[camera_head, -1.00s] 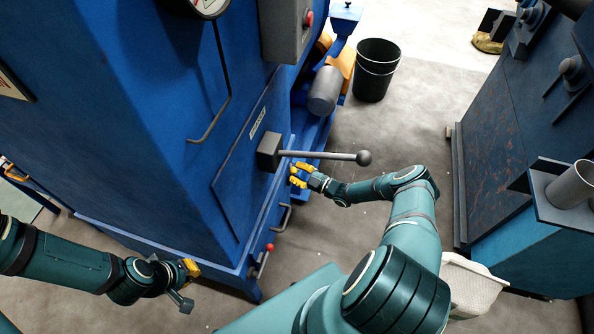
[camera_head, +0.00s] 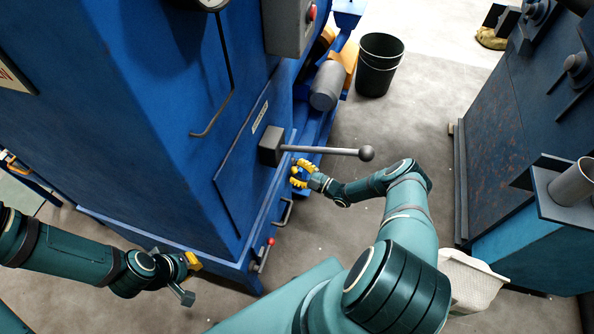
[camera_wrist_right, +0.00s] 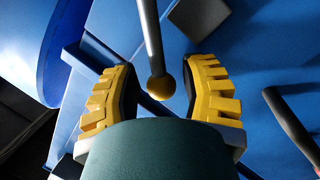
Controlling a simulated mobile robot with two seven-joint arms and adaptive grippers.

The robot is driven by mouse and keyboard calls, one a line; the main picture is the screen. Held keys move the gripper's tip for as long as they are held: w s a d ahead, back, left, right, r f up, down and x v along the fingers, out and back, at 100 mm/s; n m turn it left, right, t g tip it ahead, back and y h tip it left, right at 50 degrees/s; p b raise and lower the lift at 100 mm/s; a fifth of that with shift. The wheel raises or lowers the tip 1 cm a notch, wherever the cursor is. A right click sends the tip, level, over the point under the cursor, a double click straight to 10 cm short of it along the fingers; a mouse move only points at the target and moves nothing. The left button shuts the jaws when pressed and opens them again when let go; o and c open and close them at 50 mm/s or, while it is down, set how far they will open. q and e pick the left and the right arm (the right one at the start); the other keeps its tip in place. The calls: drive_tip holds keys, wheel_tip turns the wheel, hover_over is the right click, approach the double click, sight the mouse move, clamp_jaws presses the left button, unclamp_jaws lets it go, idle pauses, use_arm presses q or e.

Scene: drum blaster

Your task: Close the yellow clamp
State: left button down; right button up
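A grey rod ending in a dull yellow ball (camera_wrist_right: 162,87) shows in the right wrist view; it looks like the yellow clamp's lever. The ball lies between the two yellow fingers of my right gripper (camera_head: 299,174), with a visible gap on each side. That gripper is open beside the blue machine's lower edge, just below the long grey lever in the head view. The ball is hidden there, and the clamp's seat cannot be made out. My left gripper (camera_head: 190,266) is at lower left in front of the machine, away from the lever; its finger opening is unclear.
The blue machine (camera_head: 150,120) fills the left. A long grey lever (camera_head: 330,151) sticks out just above my right gripper. A red-knobbed handle (camera_head: 270,241) sits lower on the machine. A black bucket (camera_head: 378,68) stands behind on open floor. A dark blue machine (camera_head: 510,130) stands right.

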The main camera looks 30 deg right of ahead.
drive_tip(key=v, duration=1.1)
drive_tip(key=shift+s+d, duration=0.2)
drive_tip(key=shift+s, duration=0.2)
